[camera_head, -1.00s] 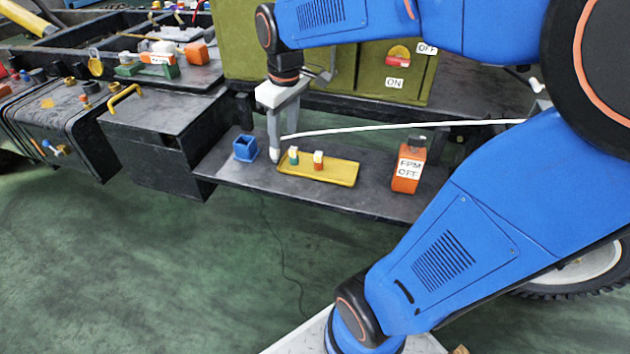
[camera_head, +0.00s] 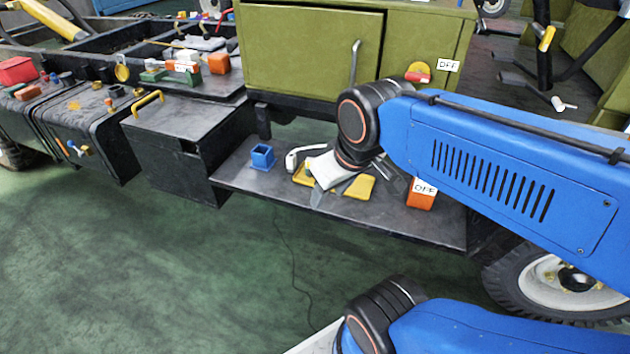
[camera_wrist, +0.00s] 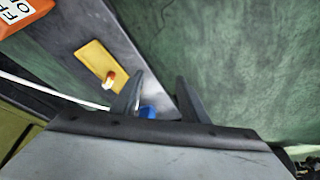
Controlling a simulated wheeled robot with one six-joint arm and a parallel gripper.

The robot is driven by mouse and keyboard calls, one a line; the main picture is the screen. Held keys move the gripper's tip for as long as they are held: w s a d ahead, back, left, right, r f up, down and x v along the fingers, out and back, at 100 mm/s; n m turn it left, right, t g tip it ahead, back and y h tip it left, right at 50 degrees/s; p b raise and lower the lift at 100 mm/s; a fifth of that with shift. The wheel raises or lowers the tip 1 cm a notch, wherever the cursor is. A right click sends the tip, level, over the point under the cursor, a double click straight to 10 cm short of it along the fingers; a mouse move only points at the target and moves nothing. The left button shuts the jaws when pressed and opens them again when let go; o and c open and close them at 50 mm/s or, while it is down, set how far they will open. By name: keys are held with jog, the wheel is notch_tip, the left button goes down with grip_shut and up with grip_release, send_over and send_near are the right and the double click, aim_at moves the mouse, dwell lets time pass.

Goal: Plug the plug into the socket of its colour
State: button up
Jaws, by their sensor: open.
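My gripper (camera_head: 318,188) is open over the yellow tray (camera_head: 359,188) on the dark shelf in the head view, hiding the tray's middle. A small white piece with an orange-red top (camera_wrist: 109,78) stands on the tray, left of the fingers. A white cable (camera_wrist: 60,95) runs in from the left and passes behind the left finger; its end is hidden. A blue open-topped block (camera_head: 262,157) stands left of the tray; blue also shows between the fingers (camera_wrist: 148,112). I cannot identify the plug surely.
An orange labelled box (camera_head: 422,196) stands at the tray's right, partly behind my arm. The green cabinet (camera_head: 310,55) rises behind the shelf. A black box (camera_head: 175,150) adjoins the shelf on the left. Green floor lies open in front.

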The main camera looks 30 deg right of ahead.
jog(key=w+r+n+g, duration=0.1)
jog(key=w+r+n, duration=0.3)
jog(key=w+n, duration=0.25)
jog(key=n+g, duration=0.4)
jog(key=n, duration=1.4)
send_over(291, 156)
jog(key=f, duration=1.1)
jog(key=shift+s+d+f, duration=0.2)
jog(key=shift+d, duration=0.1)
jog(key=shift+w+a+f, duration=0.15)
jog(key=shift+f, duration=1.2)
jog(key=shift+w+a+f, duration=0.1)
jog(key=shift+w+f, duration=0.05)
jog(key=shift+f, duration=1.15)
grip_shut()
